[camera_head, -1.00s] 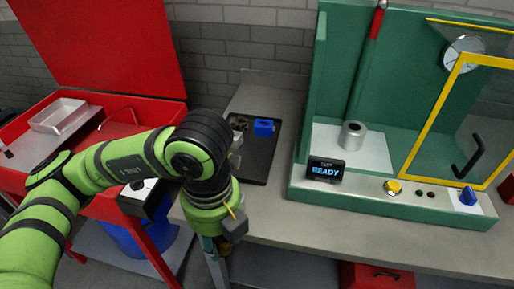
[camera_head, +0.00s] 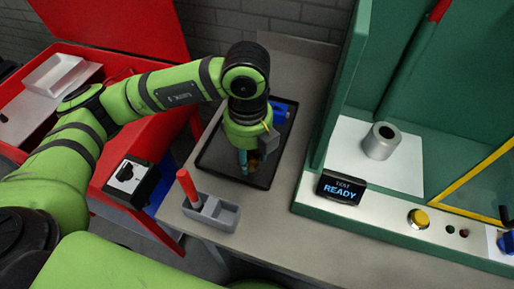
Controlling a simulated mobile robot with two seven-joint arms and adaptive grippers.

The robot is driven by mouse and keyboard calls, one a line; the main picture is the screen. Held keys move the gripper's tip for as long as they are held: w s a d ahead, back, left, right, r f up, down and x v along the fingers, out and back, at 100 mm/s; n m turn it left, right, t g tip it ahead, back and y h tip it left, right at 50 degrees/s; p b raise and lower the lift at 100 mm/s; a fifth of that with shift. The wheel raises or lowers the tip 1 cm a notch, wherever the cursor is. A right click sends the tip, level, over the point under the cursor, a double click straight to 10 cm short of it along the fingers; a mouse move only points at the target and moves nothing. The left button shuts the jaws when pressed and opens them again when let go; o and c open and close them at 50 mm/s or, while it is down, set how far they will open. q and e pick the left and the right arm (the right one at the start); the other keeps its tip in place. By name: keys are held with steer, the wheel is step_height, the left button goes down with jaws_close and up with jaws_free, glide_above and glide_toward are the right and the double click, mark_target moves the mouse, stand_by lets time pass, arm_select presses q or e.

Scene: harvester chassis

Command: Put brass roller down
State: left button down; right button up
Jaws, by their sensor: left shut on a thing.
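My left gripper (camera_head: 247,165) points down over the black tray (camera_head: 218,165) on the grey bench. It is shut on the brass roller (camera_head: 255,160), of which only a small brownish part shows beside the fingers. The rest of the roller is hidden by the gripper. I cannot tell whether the roller touches the tray floor. My right gripper is not in view.
A blue block (camera_head: 281,112) lies in the tray behind the gripper. A grey holder (camera_head: 212,213) with a red-handled tool (camera_head: 188,187) stands in front. The green test stand (camera_head: 345,205) with a metal cylinder (camera_head: 381,141) is at right.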

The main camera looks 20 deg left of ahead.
arm_select(q)
steer(key=w+f, duration=0.1)
steer(key=w, duration=0.2)
steer(key=w+f+p, duration=0.1)
steer(key=w, duration=0.1)
steer(key=shift+a+f, duration=0.15)
steer(key=shift+f, duration=0.2)
steer(key=shift+w+f, duration=0.2)
steer(key=shift+w, duration=0.05)
steer(key=shift+f, duration=0.2)
step_height(320, 180, down, 3)
steer(key=shift+f+p, duration=0.1)
steer(key=shift+p, duration=0.9)
steer(key=shift+w+f, duration=0.1)
steer(key=shift+f, duration=0.15)
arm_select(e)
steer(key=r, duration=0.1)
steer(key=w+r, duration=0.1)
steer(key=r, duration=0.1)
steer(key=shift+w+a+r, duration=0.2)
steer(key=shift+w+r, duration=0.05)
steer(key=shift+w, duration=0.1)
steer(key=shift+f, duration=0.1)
